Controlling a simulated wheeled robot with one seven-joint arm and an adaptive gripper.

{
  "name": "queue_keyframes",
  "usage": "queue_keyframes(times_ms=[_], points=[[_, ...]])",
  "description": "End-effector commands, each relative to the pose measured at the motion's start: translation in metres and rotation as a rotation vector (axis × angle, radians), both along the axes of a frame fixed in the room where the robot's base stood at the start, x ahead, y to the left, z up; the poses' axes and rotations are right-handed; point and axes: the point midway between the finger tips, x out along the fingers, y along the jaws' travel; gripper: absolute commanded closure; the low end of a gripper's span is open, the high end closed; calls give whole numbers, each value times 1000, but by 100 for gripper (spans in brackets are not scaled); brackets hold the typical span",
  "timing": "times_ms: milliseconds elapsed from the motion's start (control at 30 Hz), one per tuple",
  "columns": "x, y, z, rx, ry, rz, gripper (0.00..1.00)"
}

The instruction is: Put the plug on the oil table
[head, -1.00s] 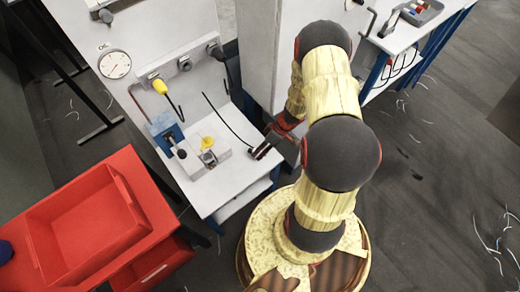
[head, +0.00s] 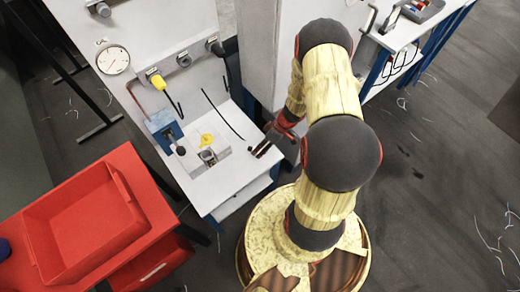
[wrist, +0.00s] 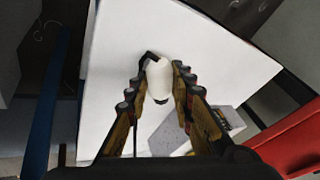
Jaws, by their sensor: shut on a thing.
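The plug (wrist: 158,78) is a white rounded piece with a dark bent end, seen in the wrist view between my gripper's fingers. My gripper (wrist: 160,92) is shut on it. In the head view my gripper (head: 262,149) is over the right side of the oil table (head: 225,178), a white top that also shows in the wrist view (wrist: 215,50). The plug cannot be made out in the head view. I cannot tell whether it touches the table.
On the table's left part are a grey block (head: 206,160) with a yellow piece (head: 206,139) and a blue device (head: 161,125). A panel with a gauge (head: 113,60) stands behind. A red tray (head: 80,225) is at left. The table's front right is clear.

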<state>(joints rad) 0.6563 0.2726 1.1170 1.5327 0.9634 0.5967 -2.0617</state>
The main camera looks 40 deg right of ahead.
Motion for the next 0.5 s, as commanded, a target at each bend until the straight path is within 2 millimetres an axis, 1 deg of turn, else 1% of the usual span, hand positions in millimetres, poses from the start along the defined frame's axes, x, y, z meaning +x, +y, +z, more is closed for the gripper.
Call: queue_keyframes(times_ms=[33, 500], points=[[-2, 0, -6, -3, 4, -1, 100], [-5, 2, -20, -1, 11, -1, 100]])
